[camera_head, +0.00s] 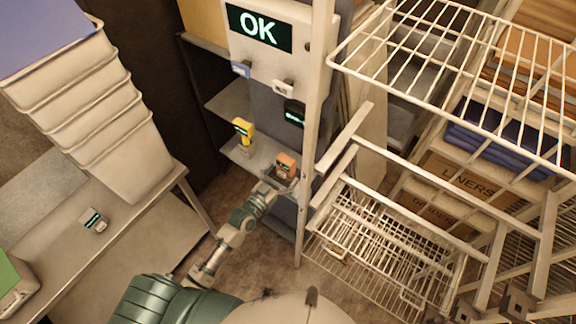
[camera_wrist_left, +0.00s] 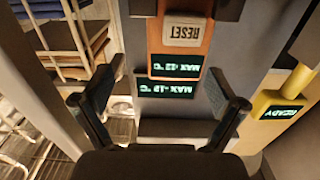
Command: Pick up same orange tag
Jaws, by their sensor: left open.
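The orange tag (camera_head: 286,164) stands by the shelf at the centre of the head view, just beyond my left gripper (camera_head: 281,184). In the left wrist view the orange tag (camera_wrist_left: 180,48) is upside down, with a pale RESET label and a dark screen with green text. A second similar dark screen shows just below it; I cannot tell whether it is a separate thing. My left gripper (camera_wrist_left: 162,104) is open, its two fingers spread to either side below the tag, with nothing seen between them in its grasp. My right gripper is not in view.
A yellow tag (camera_head: 243,129) stands to the left on the shelf (camera_head: 232,103) unit; it reads READY in the wrist view (camera_wrist_left: 282,112). A white post (camera_head: 312,130) and wire racks (camera_head: 380,240) crowd the right. A panel (camera_head: 260,28) reads OK. Stacked bins (camera_head: 85,110) stand left.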

